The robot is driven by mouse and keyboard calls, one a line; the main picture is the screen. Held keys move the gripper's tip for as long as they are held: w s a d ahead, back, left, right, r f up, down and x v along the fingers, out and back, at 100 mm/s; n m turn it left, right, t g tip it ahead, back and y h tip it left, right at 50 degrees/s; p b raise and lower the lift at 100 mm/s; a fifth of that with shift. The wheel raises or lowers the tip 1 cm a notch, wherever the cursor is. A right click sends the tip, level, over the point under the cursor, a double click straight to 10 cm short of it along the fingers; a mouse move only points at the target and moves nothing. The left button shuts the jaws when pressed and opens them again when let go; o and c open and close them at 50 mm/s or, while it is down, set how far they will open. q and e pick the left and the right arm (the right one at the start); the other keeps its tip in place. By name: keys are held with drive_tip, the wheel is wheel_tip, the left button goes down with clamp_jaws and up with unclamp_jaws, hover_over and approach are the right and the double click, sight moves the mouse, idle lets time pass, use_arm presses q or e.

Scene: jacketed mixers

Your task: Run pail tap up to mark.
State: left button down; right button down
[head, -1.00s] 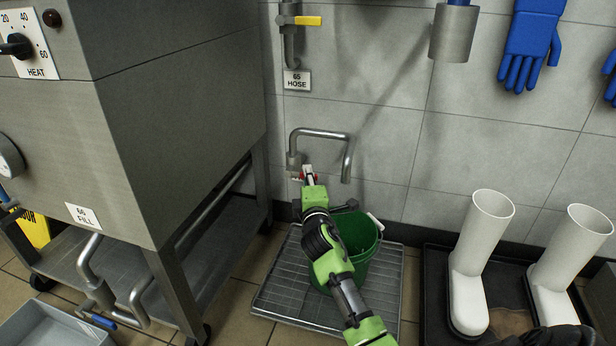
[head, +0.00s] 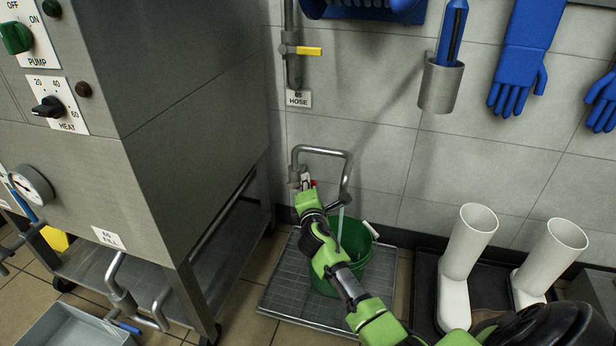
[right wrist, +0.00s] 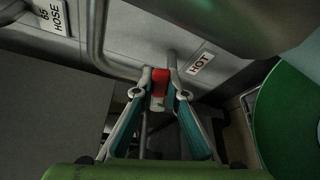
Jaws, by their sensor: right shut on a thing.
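The pail tap is a bent steel spout (head: 325,151) on the tiled wall, with a red handle (right wrist: 160,83) beside a HOT label (right wrist: 200,63) in the right wrist view. My right gripper (head: 307,184) is shut on the red handle; its two fingertips flank the handle in the right wrist view (right wrist: 160,88). A thin stream of water (head: 340,225) runs from the spout into the green pail (head: 384,262). The pail stands on a floor grate, partly hidden by my right arm. Its mark and water level cannot be seen. My left gripper is not in view.
A steel grate (head: 285,290) lies under the pail. White boots (head: 468,250) stand in a black tray to the right. A steel mixer cabinet (head: 190,130) stands close on the left. A hose valve with a yellow lever (head: 309,51) is above the tap.

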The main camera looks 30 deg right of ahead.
drive_tip(key=shift+r, duration=0.1)
drive_tip(key=c, duration=2)
unclamp_jaws()
drive_tip(key=v, duration=1.2)
drive_tip(key=shift+a, duration=0.15)
